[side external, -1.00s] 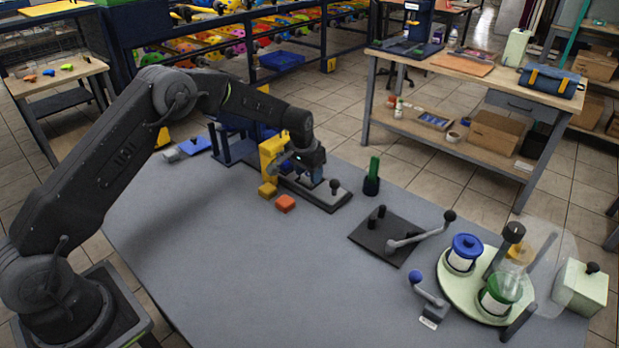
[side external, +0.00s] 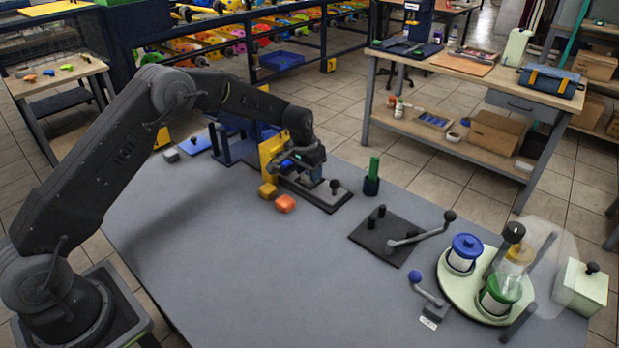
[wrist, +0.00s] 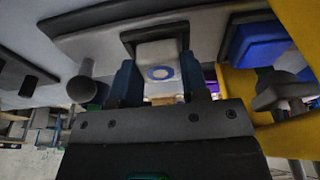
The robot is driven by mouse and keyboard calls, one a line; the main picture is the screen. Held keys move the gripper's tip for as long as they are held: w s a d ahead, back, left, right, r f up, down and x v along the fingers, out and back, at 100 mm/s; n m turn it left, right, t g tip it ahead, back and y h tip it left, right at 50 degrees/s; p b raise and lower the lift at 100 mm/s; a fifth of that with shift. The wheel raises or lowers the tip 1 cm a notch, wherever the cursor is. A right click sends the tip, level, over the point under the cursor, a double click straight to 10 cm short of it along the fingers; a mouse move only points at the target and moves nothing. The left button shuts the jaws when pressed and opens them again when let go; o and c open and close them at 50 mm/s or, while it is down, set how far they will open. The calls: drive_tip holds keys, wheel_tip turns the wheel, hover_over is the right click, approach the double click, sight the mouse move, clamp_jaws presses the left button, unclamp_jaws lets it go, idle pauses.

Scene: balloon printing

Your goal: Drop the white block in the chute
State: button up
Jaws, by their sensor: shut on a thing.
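The white block (wrist: 158,54) shows in the wrist view between the two blue fingers of my gripper (wrist: 157,82), which is shut on it. A blue ring mark is on its face. A dark-edged opening (wrist: 128,38) in the grey plate lies right at the block's far end; I cannot tell whether this is the chute or whether the block is inside it. In the side view my gripper (side external: 312,172) is low over the dark-based fixture (side external: 325,200), beside the yellow upright (side external: 270,150). The block is not clear there.
A yellow block (side external: 267,190) and an orange block (side external: 285,203) lie just in front of the fixture. Farther right are a dark plate with a crank (side external: 378,238) and a round turntable with jars (side external: 449,289). The table's front middle is clear.

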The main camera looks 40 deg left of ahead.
drive_tip(key=shift+r, duration=0.45)
drive_tip(key=shift+r, duration=3.1)
drive_tip(key=shift+r, duration=0.35)
wheel_tip(320, 180, up, 19)
drive_tip(key=s+a+f, duration=0.1)
drive_tip(key=s+a, duration=0.3)
drive_tip(key=a, duration=1.1)
drive_tip(key=s+a+f, duration=0.1)
drive_tip(key=s+a, duration=0.2)
drive_tip(key=a, duration=1.1)
drive_tip(key=shift+f, duration=5.5)
